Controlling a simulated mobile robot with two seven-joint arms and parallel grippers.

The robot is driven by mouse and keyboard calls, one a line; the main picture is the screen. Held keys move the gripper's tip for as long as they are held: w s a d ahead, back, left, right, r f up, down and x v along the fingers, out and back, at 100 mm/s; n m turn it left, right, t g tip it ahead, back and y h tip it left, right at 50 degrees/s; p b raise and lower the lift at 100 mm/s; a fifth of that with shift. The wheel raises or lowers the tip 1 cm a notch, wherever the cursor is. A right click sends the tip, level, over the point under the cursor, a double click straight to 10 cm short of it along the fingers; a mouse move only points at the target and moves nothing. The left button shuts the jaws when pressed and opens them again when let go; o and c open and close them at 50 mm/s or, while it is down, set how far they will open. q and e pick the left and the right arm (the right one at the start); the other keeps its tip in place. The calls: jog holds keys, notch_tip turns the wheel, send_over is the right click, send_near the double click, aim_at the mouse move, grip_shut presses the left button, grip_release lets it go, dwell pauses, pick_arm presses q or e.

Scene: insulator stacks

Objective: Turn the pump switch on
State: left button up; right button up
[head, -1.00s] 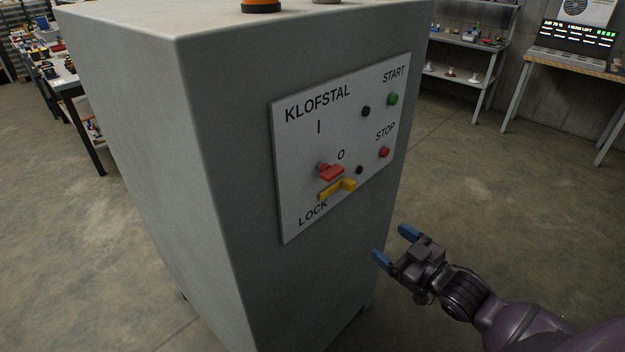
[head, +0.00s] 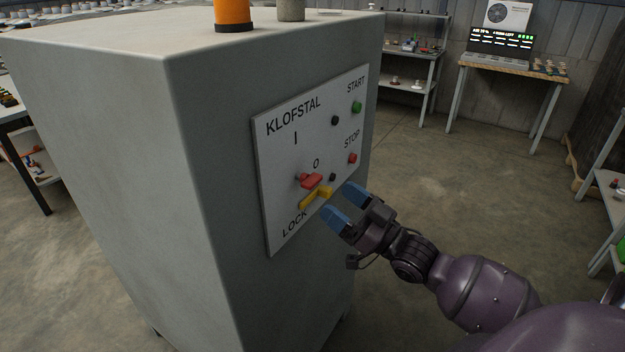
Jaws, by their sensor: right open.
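The white panel (head: 285,222) marked KLOFSTAL is on the front face of a grey cabinet (head: 200,120). Its red switch handle (head: 312,181) points right, toward the O mark; the I mark is up and to the left. A yellow lock lever (head: 312,198) sits just below the red handle, above the word LOCK. A green START button (head: 356,107) and a red STOP button (head: 352,158) are on the panel's right side. My right gripper (head: 342,206) is open and empty, its blue fingertips just right of the yellow lever. Contact cannot be told. My left gripper is not in view.
An orange cylinder (head: 232,14) and a grey cylinder (head: 291,9) stand on the cabinet top. A shelf (head: 405,90) and a bench with a screen (head: 500,42) stand at the back. The floor right of the cabinet is clear.

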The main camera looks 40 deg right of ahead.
aim_at(317, 184)
jog(key=x, duration=0.7)
jog(key=shift+w, duration=0.15)
jog(key=c, duration=0.9)
